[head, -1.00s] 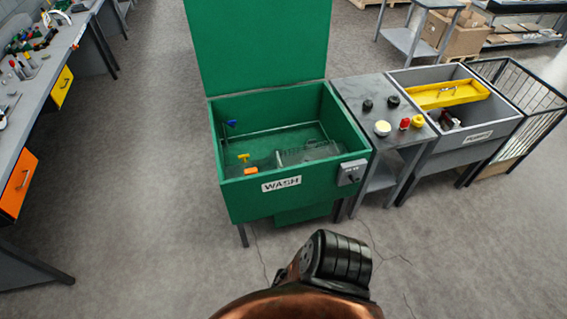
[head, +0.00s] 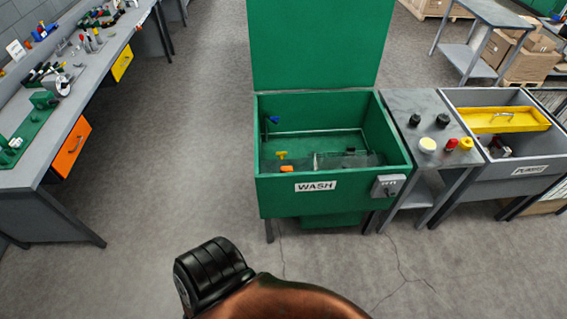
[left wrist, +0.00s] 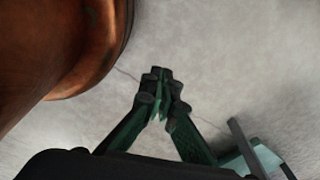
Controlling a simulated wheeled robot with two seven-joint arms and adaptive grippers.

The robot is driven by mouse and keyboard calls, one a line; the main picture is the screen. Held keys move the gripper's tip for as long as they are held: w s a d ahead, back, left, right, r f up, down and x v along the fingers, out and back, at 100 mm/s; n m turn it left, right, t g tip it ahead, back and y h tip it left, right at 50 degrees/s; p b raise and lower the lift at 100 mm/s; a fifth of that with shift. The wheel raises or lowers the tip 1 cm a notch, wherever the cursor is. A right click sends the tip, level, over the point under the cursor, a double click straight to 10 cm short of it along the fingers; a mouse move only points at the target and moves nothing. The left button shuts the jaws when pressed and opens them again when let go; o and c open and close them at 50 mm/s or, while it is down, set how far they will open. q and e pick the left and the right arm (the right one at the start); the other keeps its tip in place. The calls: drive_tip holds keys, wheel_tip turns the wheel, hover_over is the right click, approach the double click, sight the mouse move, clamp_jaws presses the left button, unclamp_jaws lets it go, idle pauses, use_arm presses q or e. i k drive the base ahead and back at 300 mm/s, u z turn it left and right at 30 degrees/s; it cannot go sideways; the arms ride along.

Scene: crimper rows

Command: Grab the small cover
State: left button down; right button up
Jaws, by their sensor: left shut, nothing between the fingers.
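I cannot tell for certain which item is the small cover. My right gripper is in neither current view.
A green wash tank (head: 280,204) with a raised lid holds a blue, a yellow and an orange item. A grey bin (head: 494,185) with a yellow tray (head: 505,119) stands right. A workbench (head: 50,150) with tools runs along the left. Floor between is clear.

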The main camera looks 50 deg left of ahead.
sight(343, 165)
drive_tip(key=u, duration=1.8)
